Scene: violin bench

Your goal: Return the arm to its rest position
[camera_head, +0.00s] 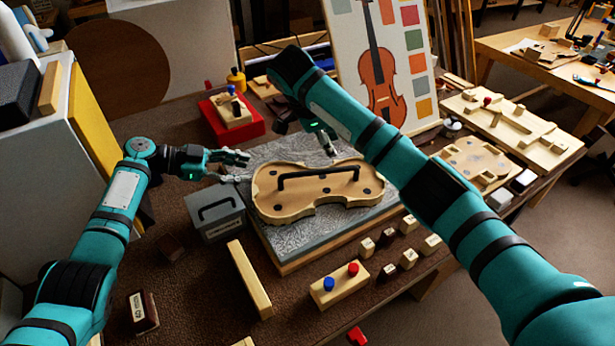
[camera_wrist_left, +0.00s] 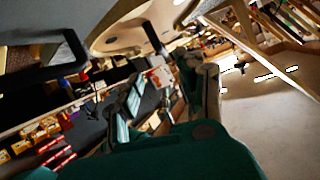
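My left arm comes in from the left. Its gripper (camera_head: 243,166) is above the left edge of the grey mat, left of the violin-shaped wooden piece, with its fingers apart and nothing between them. In the left wrist view the left gripper (camera_wrist_left: 170,100) also shows two spread fingers with no object held. My right arm (camera_head: 440,190) crosses from the lower right to the upper middle. Its gripper (camera_head: 328,142) is partly hidden by the arm, behind the violin piece, and its opening is unclear.
The violin-shaped piece (camera_head: 285,206) with a black handle lies on the grey mat (camera_head: 312,240). A grey box (camera_head: 216,214) stands below my left gripper. A red block (camera_head: 229,133) sits behind. A wooden block with blue and red knobs (camera_head: 340,291) is in front, near several small blocks.

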